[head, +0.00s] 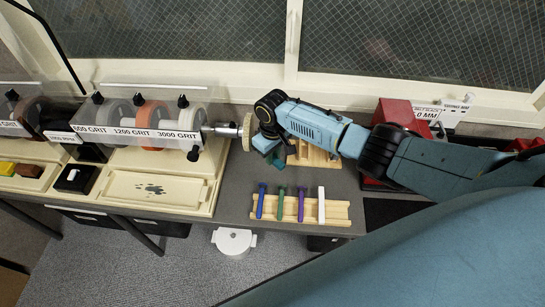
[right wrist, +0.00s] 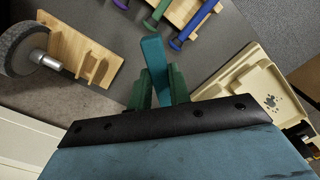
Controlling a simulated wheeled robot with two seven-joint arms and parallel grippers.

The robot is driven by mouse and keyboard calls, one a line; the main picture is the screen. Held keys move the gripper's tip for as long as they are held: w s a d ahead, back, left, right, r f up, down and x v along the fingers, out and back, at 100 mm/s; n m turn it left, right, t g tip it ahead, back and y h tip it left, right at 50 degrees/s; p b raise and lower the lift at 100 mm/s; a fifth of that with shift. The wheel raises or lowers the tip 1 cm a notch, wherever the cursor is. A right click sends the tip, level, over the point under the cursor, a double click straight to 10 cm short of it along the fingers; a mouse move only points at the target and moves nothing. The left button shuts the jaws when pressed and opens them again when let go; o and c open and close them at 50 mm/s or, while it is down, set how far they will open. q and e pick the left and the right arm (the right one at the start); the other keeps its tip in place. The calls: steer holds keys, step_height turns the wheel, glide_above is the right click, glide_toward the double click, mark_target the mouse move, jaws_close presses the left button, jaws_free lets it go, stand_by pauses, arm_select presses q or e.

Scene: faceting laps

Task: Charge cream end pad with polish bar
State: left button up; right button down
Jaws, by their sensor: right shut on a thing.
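The cream end pad (head: 247,131) is a round disc at the right end of the wheel machine's spindle, facing right. My right gripper (head: 271,147) is just right of the pad and a little below its middle. In the right wrist view its green fingers (right wrist: 160,92) are shut on a teal bar (right wrist: 154,60), which sticks out beyond the fingertips. I take this to be the polish bar. In the head view the bar is mostly lost against the gripper, so I cannot tell if it touches the pad. My left gripper is not in view.
Clear-hooded grit wheels (head: 152,122) stand left of the pad above a cream tray (head: 125,195). A wooden rack (head: 265,210) with several coloured tools lies below the gripper. A wooden stand (head: 320,160) is behind the wrist. A window wall closes off the back.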

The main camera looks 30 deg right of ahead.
steer(key=shift+w, duration=0.15)
steer(key=shift+w+d+b, duration=0.3)
steer(key=shift+w+b, duration=0.1)
steer(key=shift+w, duration=0.05)
steer(key=shift+s+r, duration=0.1)
stand_by(0.5)
steer(key=shift+s+a+p, duration=0.2)
steer(key=shift+p, duration=0.35)
steer(key=shift+s+a+p, duration=0.15)
steer(key=shift+s+p, duration=0.1)
steer(key=shift+p, duration=0.1)
